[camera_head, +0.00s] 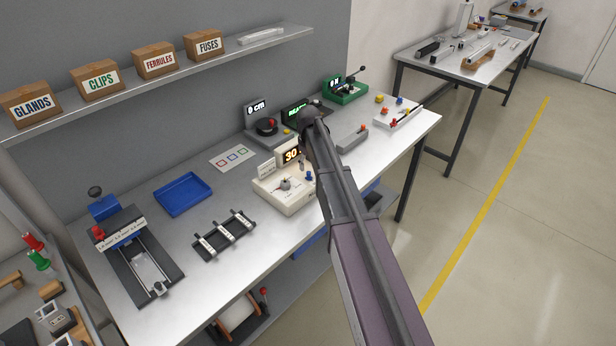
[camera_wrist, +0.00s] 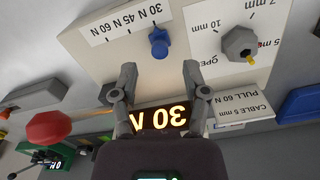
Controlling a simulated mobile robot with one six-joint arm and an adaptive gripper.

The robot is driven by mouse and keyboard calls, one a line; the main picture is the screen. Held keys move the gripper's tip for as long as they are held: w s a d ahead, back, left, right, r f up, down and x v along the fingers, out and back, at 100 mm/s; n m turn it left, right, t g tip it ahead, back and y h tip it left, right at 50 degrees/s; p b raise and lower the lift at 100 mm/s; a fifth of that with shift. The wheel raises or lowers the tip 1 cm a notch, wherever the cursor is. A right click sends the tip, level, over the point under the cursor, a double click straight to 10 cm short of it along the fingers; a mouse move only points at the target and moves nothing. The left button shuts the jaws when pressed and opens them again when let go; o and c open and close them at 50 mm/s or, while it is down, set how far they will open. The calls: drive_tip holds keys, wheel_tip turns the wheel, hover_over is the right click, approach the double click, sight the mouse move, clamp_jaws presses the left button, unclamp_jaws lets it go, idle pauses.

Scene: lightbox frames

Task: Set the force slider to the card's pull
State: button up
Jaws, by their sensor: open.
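The cream press unit (camera_head: 290,203) stands on the bench. Its blue slider knob (camera_wrist: 158,42) shows in the wrist view beside a scale strip (camera_wrist: 125,22) marked 30 N, 45 N and 60 N, upside down. The knob is near the 30 N end. The lit display (camera_wrist: 165,116) reads 30, its unit partly hidden. The card (camera_wrist: 238,105) reads CABLE 5 mm, PULL 60 N. A grey dial (camera_wrist: 240,43) with a yellow pointer sits beside the knob. My gripper (camera_wrist: 159,72) is open and empty, its fingertips apart from the knob, which lies beyond the gap between them.
A red-knobbed unit (camera_head: 267,126) stands behind the press. A grey box (camera_head: 352,137) lies right of my arm. A blue tray (camera_head: 183,194), a black rack (camera_head: 225,235) and a cable stripper bed (camera_head: 150,275) are to the left. Bare bench lies between them.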

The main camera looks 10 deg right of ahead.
sight(309, 172)
drive_tip(key=shift+f+b, duration=1.45)
drive_tip(key=shift+f, duration=0.3)
clamp_jaws()
